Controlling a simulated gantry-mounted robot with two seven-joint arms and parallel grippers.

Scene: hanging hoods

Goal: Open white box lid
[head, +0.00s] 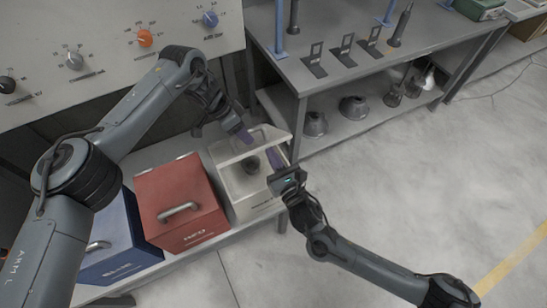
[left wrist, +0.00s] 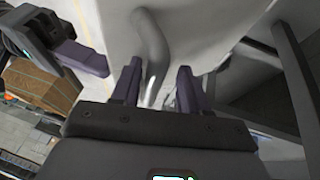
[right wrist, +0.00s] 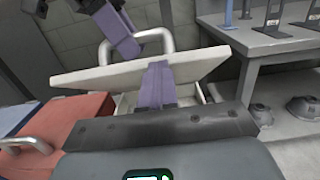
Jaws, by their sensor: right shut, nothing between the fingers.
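The white box (head: 258,205) stands at the right end of a low bench. Its lid (right wrist: 105,76) is raised and tilted, with the box's inside showing below it. A dark round object (head: 250,165) shows in the box in the head view. My left gripper (head: 243,136) is at the lid's handle (left wrist: 153,55); its fingers are apart on either side of the handle. My right gripper (head: 274,160) is shut and empty at the box's right side. In the right wrist view its fingers (right wrist: 156,84) overlap the lid's near edge; contact is unclear.
A red box (head: 180,195) and a blue box (head: 120,240), both closed with handles, stand left of the white box. A control panel (head: 110,45) is behind. A grey table (head: 345,75) with tools and hoods on its shelf is to the right. Open floor lies at front right.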

